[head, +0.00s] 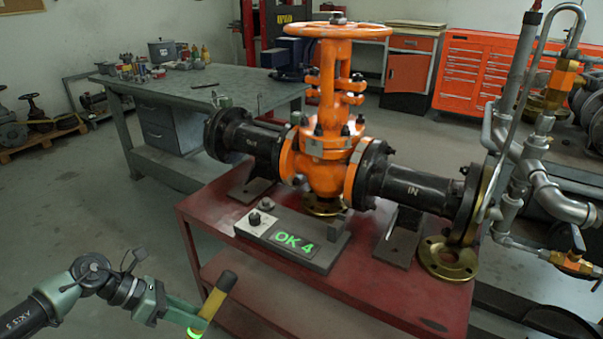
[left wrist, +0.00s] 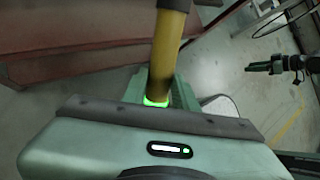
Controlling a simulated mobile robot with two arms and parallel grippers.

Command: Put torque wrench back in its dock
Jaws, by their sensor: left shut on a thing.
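My left gripper (head: 200,312) is at the bottom left of the head view, in front of the red table. It is shut on the torque wrench (head: 218,294), whose yellow handle has a dark end and a glowing green ring. The handle tilts up to the right. In the left wrist view the yellow wrench handle (left wrist: 168,50) stands between the green fingers, with the green ring low in the grip. The wrench's other end is hidden. I cannot make out its dock for certain. My right gripper (left wrist: 262,67) shows small at the right of the left wrist view.
The red table (head: 215,222) carries an orange gate valve (head: 325,150) between black pipes. A grey block (head: 322,258) with a green "OK 4" display lies at its front. Pipework (head: 510,150) stands at the right. Floor (head: 130,215) is clear left of the table.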

